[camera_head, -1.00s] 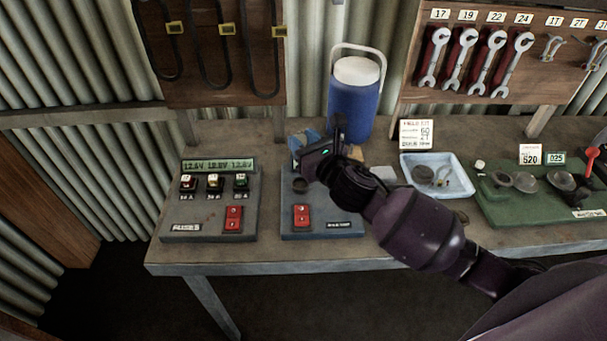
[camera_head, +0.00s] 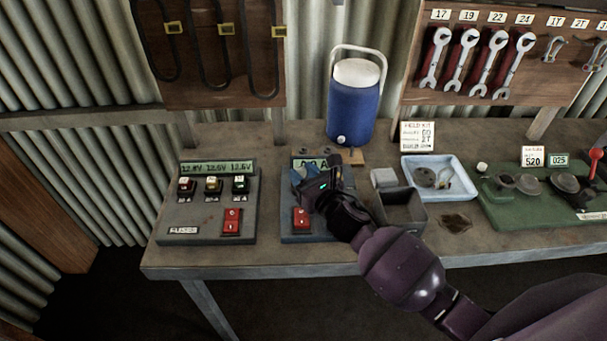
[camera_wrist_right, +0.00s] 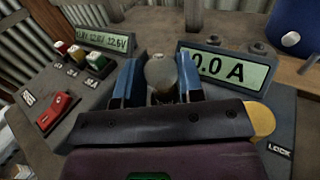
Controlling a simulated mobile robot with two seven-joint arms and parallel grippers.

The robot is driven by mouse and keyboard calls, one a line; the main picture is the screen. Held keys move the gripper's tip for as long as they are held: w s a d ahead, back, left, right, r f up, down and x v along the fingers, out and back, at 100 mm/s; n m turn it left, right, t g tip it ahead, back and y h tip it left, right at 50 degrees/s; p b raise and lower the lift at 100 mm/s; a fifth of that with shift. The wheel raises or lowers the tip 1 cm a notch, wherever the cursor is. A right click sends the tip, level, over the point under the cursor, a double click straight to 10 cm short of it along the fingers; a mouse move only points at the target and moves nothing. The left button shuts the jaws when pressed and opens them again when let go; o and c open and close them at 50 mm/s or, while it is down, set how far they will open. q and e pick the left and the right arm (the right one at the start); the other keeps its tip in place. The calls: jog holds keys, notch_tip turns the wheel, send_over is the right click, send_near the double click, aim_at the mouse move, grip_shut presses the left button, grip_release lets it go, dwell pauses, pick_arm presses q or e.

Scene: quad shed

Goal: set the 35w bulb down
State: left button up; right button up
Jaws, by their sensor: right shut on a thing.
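A bulb (camera_wrist_right: 161,72) with a pale rounded top shows between the two blue fingers of my right gripper (camera_wrist_right: 162,80) in the right wrist view. The right gripper is shut on it. In the head view the right gripper (camera_head: 318,178) is over the grey test box (camera_head: 299,237), in front of its display (camera_head: 312,163). The display reads 0.0 A in the right wrist view (camera_wrist_right: 225,68). The bulb is hidden in the head view, and I cannot tell whether its base touches the box. My left gripper is not in view.
A fuse box (camera_head: 190,219) with a red switch stands to the left. A dark open bin (camera_head: 404,224), a pale blue tray (camera_head: 465,164) with parts, and a green board (camera_head: 510,209) are to the right. A blue jug (camera_head: 352,112) stands behind. The bench front edge is clear.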

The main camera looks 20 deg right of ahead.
jog(key=shift+f, duration=0.15)
jog(key=o, duration=0.9)
jog(key=shift+o, duration=0.2)
jog(key=shift+r, duration=0.3)
jog(key=v, duration=1)
jog(key=shift+s+f+b, duration=0.1)
jog(key=shift+s+b, duration=0.25)
jog(key=shift+b, duration=0.05)
jog(key=shift+s+d, duration=0.2)
jog(key=shift+s, duration=0.4)
